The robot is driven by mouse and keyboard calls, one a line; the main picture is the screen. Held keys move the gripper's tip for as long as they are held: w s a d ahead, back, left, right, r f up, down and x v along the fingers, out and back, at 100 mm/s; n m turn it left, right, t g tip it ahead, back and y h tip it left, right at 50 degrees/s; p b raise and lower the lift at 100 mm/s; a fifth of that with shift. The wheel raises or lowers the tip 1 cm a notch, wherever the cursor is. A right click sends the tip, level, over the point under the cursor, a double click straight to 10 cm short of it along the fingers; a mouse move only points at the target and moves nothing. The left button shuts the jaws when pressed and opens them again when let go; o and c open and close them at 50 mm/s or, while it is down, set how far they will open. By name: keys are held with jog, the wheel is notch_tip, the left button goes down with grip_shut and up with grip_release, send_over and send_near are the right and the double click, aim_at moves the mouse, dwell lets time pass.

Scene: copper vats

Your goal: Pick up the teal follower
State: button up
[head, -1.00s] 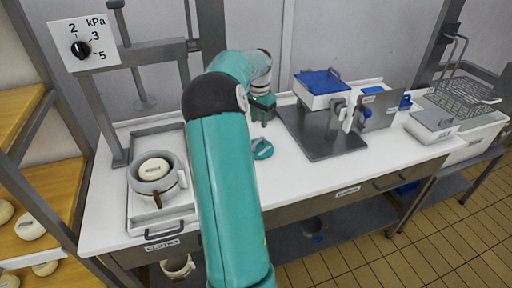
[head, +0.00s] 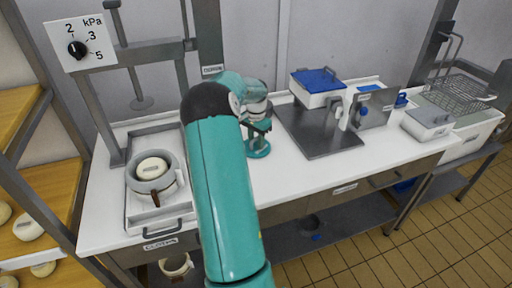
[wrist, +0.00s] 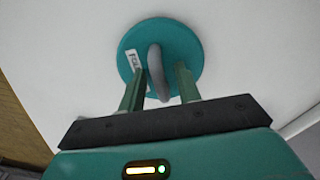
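The teal follower (wrist: 184,44) is a round teal disc with a grey loop handle (wrist: 156,72) and a small white label. It lies on the white bench top, and in the head view it (head: 257,149) shows just under my gripper (head: 258,128). In the wrist view my gripper (wrist: 161,85) is open, with one green finger on each side of the handle. A gap shows between the handle and each finger. The fingertips are over the disc; I cannot tell whether they touch it.
A press frame with a tray (head: 140,213) and a grey mould holding a pale cheese (head: 152,168) stands left. A dark metal plate (head: 318,135) and a blue-lidded white box (head: 318,84) are to the right. The white bench front (head: 290,182) is clear.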

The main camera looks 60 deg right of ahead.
aim_at(256, 138)
grip_shut()
jog(key=shift+r, duration=0.15)
jog(key=shift+r, duration=0.2)
notch_tip(256, 138, up, 3)
jog(key=shift+a+r, duration=0.1)
jog(key=shift+a, duration=0.05)
jog(key=s+a+r, duration=0.6)
jog(key=a+r, duration=0.3)
jog(key=a, duration=0.3)
jog(key=shift+s, duration=0.25)
